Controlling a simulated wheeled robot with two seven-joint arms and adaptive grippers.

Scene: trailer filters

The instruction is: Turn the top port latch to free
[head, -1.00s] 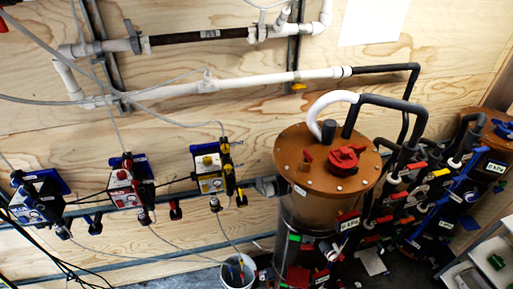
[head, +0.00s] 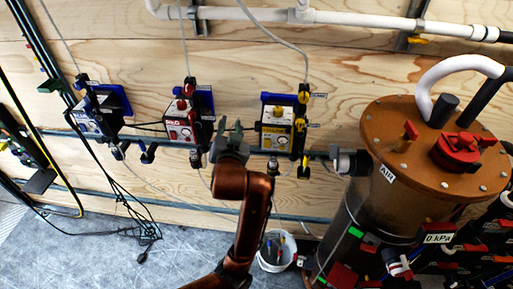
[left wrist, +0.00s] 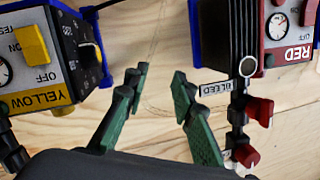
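The filter vessel (head: 375,215) stands at the right in the head view, with a round brown lid (head: 405,110). A red round port cap with a raised handle (head: 458,152) sits on the lid, and a small red lever (head: 408,132) stands left of it. No label shows which is the top port latch. My left gripper (head: 228,132) is in front of the wall, left of the vessel and well apart from the lid. In the left wrist view its green fingers (left wrist: 157,92) are apart with nothing between them. My right gripper is not in view.
A yellow box (head: 278,130) and a red box (head: 183,125) hang on the wall near my left gripper; a blue one (head: 95,115) is further left. A white bucket (head: 275,252) stands on the floor. White and black hoses (head: 455,75) rise from the lid.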

